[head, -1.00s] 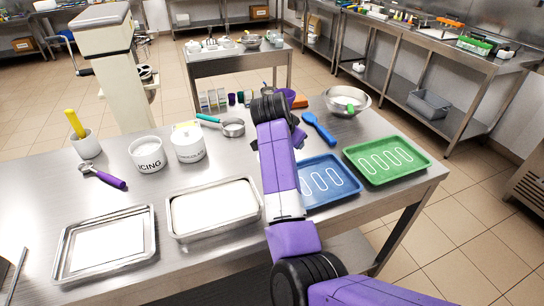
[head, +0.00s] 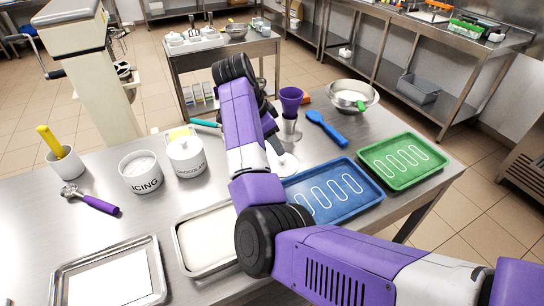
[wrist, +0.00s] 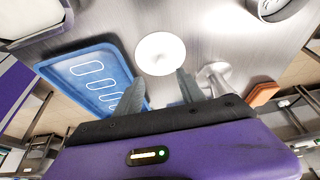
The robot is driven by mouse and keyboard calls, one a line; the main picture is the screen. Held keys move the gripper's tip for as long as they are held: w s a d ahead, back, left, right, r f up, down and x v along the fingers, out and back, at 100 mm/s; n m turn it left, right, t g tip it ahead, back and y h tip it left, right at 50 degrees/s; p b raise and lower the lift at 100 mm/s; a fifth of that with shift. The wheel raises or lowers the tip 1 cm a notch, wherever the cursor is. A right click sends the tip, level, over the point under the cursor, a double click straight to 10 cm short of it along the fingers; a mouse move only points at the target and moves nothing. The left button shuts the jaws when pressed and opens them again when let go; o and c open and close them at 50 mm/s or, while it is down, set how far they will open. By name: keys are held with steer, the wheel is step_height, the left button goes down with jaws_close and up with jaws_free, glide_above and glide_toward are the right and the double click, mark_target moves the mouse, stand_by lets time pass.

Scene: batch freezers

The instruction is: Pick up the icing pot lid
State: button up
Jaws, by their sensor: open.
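The icing pot (head: 142,176) stands open on the steel table in the head view, with white contents showing. A round white disc, which looks like its lid (wrist: 160,54), lies flat on the table in the wrist view, beside the blue tray (wrist: 85,72). In the head view the lid (head: 285,165) shows partly past my arm, near the blue tray's far left corner. My gripper (wrist: 161,78) is open and empty, its two grey fingers pointing toward the lid's near edge.
A metal stand (wrist: 213,75) is close right of the fingers; a purple cup (head: 291,95) shows above it in the head view. Bare steel surrounds the lid's far side.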

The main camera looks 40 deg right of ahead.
mark_target(282, 158)
steer(key=shift+p+x, duration=1.1)
steer(key=shift+x, duration=2.8)
steer(key=shift+w, duration=0.2)
jaws_close()
